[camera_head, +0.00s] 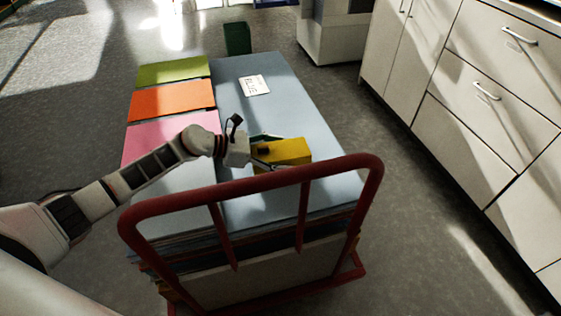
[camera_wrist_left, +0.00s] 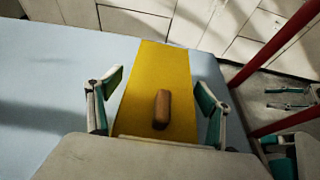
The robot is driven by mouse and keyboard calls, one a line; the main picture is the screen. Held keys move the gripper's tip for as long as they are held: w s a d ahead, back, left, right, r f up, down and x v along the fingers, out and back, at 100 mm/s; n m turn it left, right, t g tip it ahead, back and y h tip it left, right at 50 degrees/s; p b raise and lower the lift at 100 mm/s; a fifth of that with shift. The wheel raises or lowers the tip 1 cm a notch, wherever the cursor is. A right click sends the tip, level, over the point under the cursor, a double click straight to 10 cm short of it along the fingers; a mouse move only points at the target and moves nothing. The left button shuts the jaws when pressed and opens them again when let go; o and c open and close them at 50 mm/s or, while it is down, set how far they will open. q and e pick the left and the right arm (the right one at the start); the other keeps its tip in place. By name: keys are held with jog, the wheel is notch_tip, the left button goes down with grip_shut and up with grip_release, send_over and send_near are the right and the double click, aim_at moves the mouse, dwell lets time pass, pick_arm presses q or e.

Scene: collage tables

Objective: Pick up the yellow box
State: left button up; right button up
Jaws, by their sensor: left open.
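The yellow box (camera_head: 290,152) lies on the blue-grey sheet top of the red cart in the head view. My left gripper (camera_head: 262,150) is at the box's left end. In the left wrist view the yellow box (camera_wrist_left: 165,70) runs between the two teal-padded fingers of my open left gripper (camera_wrist_left: 158,90), one finger on each side. A gap shows beside the left finger; I cannot tell whether the right finger touches. A small brown block (camera_wrist_left: 161,110) shows against the box's face. What looks like my right gripper (camera_wrist_left: 285,125) is partly seen at the right edge of the wrist view.
The cart's red rail (camera_head: 250,184) stands close in front of the box. Green, orange (camera_head: 172,101) and pink sheets lie to the left. A white label card (camera_head: 254,85) lies farther back, with a dark green box (camera_head: 237,39) beyond. White cabinets (camera_head: 470,90) stand right.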

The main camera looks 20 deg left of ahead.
pick_arm(q)
jog(key=c, duration=1.2)
jog(key=shift+c, duration=0.2)
